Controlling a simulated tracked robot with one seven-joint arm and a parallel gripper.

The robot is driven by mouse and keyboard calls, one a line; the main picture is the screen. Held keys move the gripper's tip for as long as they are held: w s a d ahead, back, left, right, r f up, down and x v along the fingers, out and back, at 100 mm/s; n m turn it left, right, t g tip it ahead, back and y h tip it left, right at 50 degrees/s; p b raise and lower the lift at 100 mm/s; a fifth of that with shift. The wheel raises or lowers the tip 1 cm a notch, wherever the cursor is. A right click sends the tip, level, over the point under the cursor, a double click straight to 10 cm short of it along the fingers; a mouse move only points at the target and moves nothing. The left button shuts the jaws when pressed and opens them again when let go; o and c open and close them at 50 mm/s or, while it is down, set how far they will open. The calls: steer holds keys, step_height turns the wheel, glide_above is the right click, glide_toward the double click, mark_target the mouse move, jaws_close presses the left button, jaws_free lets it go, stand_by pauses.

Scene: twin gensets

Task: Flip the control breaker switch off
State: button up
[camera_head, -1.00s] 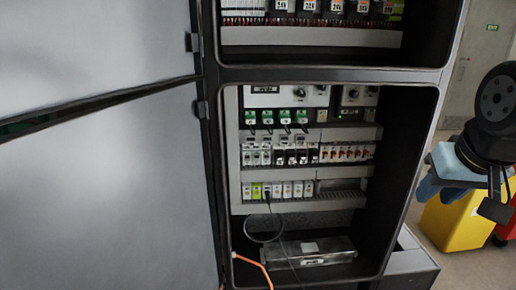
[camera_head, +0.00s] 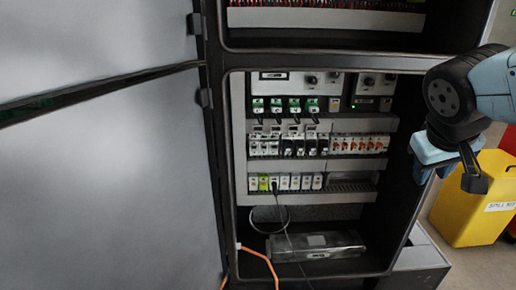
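The open control cabinet (camera_head: 236,150) fills the middle of the view. Inside it, a row of small breaker switches runs across a rail: black and white breakers (camera_head: 290,145) on the left and middle, and white ones with orange-red levers (camera_head: 358,144) on the right. I cannot tell which one is the control breaker, nor read the lever positions. My gripper (camera_head: 445,172) is at the right, in front of the cabinet's right edge, apart from the breakers and touching nothing that I can see.
The open cabinet door (camera_head: 100,190) fills the left side. Green-topped relays (camera_head: 288,105) sit above the breakers, and a lower terminal row (camera_head: 285,183) has a black cable. An orange cable (camera_head: 260,255) hangs at the bottom. A yellow spill kit bin (camera_head: 475,205) stands at the right.

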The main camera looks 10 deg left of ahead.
steer(key=w+a+n+t+h, duration=0.2)
steer(key=w+a+n, duration=0.3)
steer(key=w+a, duration=0.15)
steer(key=n+t+y, duration=0.5)
steer(key=n+y, duration=0.3)
steer(key=n, duration=0.5)
glide_toward(254, 148)
steer(key=x, duration=0.8)
steer(key=shift+w+a+f, duration=0.2)
steer(key=shift+w+a, duration=0.05)
jaws_close()
steer(key=shift+d, duration=0.1)
